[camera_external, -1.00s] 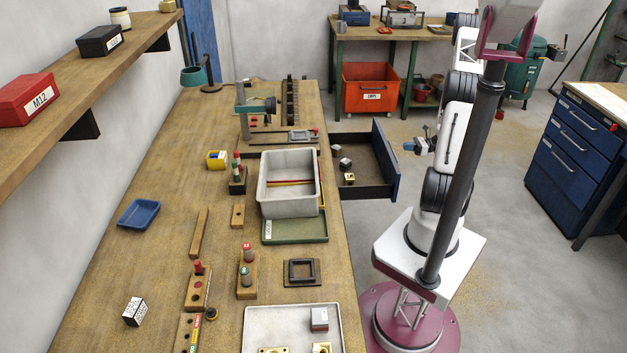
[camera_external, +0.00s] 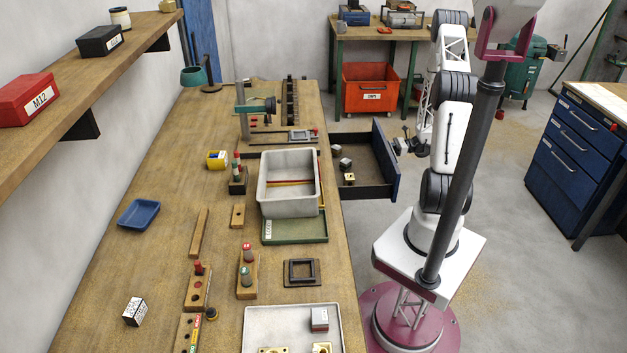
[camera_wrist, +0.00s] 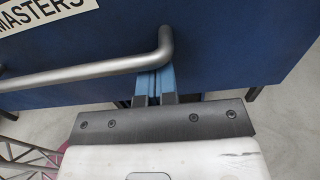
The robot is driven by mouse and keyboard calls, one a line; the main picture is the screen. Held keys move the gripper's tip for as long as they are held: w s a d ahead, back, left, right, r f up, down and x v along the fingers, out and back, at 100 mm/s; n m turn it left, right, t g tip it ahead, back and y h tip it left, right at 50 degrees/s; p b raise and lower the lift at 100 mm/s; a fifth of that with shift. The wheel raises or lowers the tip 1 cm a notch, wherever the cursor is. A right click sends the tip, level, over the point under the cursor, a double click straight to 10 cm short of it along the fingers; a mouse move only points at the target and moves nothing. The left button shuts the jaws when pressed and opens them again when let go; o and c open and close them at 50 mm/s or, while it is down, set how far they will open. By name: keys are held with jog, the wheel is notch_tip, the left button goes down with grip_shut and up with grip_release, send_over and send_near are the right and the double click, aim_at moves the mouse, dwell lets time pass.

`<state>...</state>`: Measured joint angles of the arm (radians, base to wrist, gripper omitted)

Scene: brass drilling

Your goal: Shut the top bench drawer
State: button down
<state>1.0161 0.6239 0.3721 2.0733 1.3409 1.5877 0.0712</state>
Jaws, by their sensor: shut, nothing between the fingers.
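The top bench drawer (camera_external: 376,187) is pulled out from the right side of the workbench, with a dark inside and a blue front (camera_external: 386,160). Several small blocks lie in it. My gripper (camera_external: 402,145) is at the outer side of the blue front. In the wrist view my gripper's two blue fingertips (camera_wrist: 154,82) are together and empty, at the right end of the grey bar handle (camera_wrist: 95,70), close to the blue front (camera_wrist: 225,50). Whether the tips touch the front or handle I cannot tell. A white label (camera_wrist: 40,10) reads "MASTERS".
The workbench (camera_external: 160,235) holds a grey bin (camera_external: 290,205), a green tray (camera_external: 295,238) and wooden blocks. A blue cabinet (camera_external: 575,150) stands at the right. A red bin (camera_external: 376,92) sits under the back table. Floor around the drawer is clear.

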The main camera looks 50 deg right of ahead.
jog(key=shift+w+a, duration=0.25)
jog(key=shift+w, duration=0.05)
dwell(0.4)
jog(key=x, duration=2.9)
jog(key=shift+f, duration=0.15)
jog(key=shift+w+a, duration=0.4)
jog(key=shift+w, duration=0.1)
jog(key=shift+d, duration=0.1)
send_over(354, 157)
jog(key=shift+s, duration=0.2)
